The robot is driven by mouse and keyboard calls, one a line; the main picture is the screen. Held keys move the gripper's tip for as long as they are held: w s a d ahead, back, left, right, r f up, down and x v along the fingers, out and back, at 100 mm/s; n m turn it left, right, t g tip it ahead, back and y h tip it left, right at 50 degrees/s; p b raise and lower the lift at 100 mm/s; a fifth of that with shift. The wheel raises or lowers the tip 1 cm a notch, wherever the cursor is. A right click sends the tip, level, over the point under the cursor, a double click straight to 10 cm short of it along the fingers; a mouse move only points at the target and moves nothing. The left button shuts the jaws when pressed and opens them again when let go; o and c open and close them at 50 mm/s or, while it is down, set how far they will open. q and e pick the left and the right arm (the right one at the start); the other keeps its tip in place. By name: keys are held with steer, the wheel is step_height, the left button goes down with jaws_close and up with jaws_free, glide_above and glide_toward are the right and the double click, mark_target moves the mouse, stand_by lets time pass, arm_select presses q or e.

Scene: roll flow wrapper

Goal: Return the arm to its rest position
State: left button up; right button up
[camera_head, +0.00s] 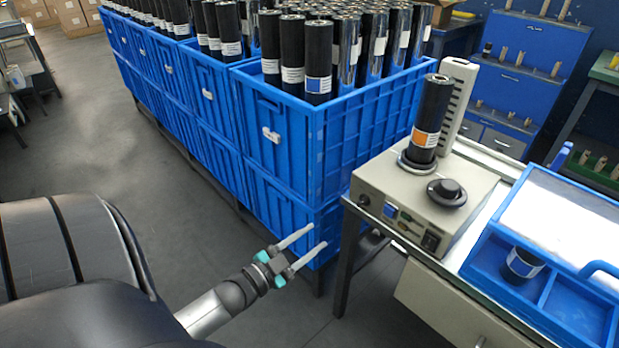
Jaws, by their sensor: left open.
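My left gripper (303,248) is open and empty, with its two pale fingers spread apart. It is in the lower middle of the head view, low in front of the lower blue crate's side and left of the table. My left arm reaches it from the bottom left, and most of the arm is hidden behind my dark body at the lower left. My right gripper is not in view.
Stacked blue crates (282,155) full of black rolls stand behind the gripper. A table at right holds a beige machine (395,200) with a black roll (431,118) upright on it, and a blue tray (490,262) with a roll (521,264). Grey floor (110,130) is clear at left.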

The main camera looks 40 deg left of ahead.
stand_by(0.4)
arm_select(q)
steer(key=s+d+f+n+g+y, duration=0.15)
steer(key=s+f+g, duration=0.3)
steer(key=f, duration=0.75)
steer(key=s+d+f+n+g+y, duration=0.15)
steer(key=s+f+g, duration=0.35)
steer(key=f, duration=0.7)
steer(key=s+d+f+g, duration=0.3)
steer(key=s+f, duration=0.2)
steer(key=s, duration=0.4)
steer(key=s+d+f+n+g, duration=0.1)
steer(key=s+d+f+g, duration=0.2)
steer(key=s, duration=0.5)
step_height(320, 180, down, 3)
steer(key=shift+s+d+r+n+h, duration=0.1)
steer(key=shift+s+d+n+h, duration=0.2)
steer(key=shift+s+d+h, duration=0.15)
steer(key=shift+w, duration=0.15)
